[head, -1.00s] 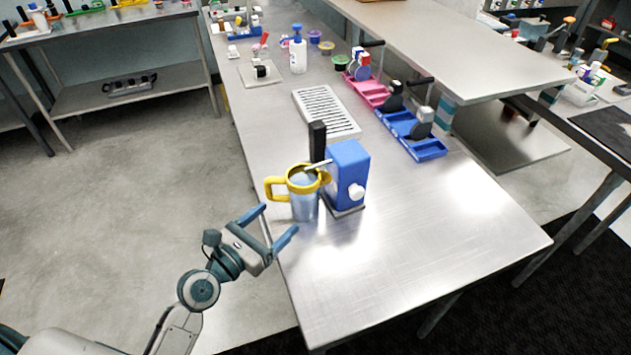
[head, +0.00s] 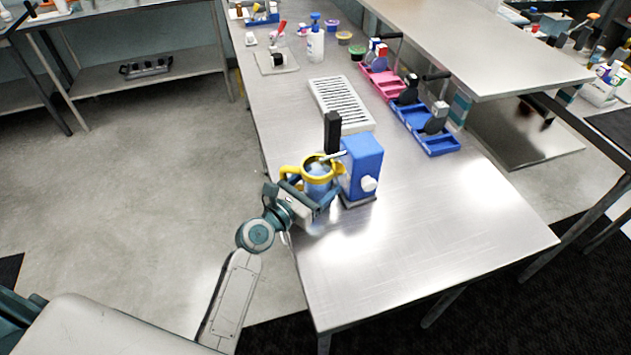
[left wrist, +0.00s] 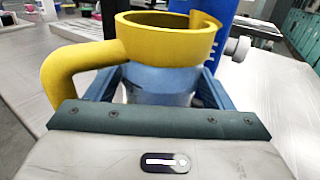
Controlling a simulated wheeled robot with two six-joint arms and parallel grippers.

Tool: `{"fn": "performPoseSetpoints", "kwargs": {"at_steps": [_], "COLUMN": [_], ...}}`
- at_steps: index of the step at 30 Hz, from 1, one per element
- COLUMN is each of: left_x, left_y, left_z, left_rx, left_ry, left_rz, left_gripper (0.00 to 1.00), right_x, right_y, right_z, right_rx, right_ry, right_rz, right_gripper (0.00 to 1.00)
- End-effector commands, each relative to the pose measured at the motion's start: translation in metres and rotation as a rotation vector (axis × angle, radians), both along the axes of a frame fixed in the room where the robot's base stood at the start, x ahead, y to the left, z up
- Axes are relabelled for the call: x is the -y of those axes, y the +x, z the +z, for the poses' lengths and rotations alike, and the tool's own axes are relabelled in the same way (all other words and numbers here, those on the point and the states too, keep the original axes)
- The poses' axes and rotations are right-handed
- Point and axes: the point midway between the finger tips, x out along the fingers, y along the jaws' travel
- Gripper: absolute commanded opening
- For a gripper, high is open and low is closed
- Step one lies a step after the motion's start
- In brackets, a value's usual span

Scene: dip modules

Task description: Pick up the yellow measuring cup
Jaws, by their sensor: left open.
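The yellow measuring cup (head: 319,172) has a yellow rim and handle and a clear bluish body. It stands upright on the metal table beside a blue device with a white knob (head: 361,166). My left gripper (head: 317,195) is at the cup, with its open fingers on either side of the body. In the left wrist view, the cup's yellow rim (left wrist: 170,40) and handle rise above the gripper (left wrist: 155,88), handle to the left. The fingertips are partly hidden behind the cup. My right gripper is not in view.
A white slotted rack (head: 341,104) lies behind the blue device. Blue trays (head: 440,146) and a pink tray (head: 381,83) holding items stand farther back to the right. The front part of the table (head: 420,240) is clear. A raised shelf (head: 480,50) borders the right side.

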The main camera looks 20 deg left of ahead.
Motion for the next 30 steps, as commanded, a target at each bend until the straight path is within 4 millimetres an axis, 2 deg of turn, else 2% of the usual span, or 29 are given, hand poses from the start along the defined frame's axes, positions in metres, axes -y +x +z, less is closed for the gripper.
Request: {"fn": "performPoseSetpoints", "kwargs": {"at_steps": [2, 3, 9, 17, 23, 30], "left_x": [0.0, 0.0, 0.0, 0.0, 0.0, -0.019], "left_y": [0.0, 0.0, -0.001, -0.001, 0.0, -0.041], "left_z": [0.0, 0.0, 0.0, 0.001, 0.017, 0.012], "left_rx": [0.0, 0.0, 0.0, 0.001, 0.004, -0.002], "left_ry": [0.0, 0.0, 0.0, 0.0, 0.001, 0.005], "left_rz": [0.0, 0.0, 0.0, 0.0, 0.001, 0.0], "left_gripper": [0.75, 0.71, 0.35, 0.35, 0.35, 0.35], "right_x": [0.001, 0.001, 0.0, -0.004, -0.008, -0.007], "right_y": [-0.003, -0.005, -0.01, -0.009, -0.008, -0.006], "right_z": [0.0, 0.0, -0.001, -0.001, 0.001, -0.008], "right_rx": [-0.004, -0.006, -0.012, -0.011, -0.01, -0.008], "right_ry": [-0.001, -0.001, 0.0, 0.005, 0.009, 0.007], "right_rz": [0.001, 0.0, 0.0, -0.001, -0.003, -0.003], "right_gripper": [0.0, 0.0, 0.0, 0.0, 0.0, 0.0]}}
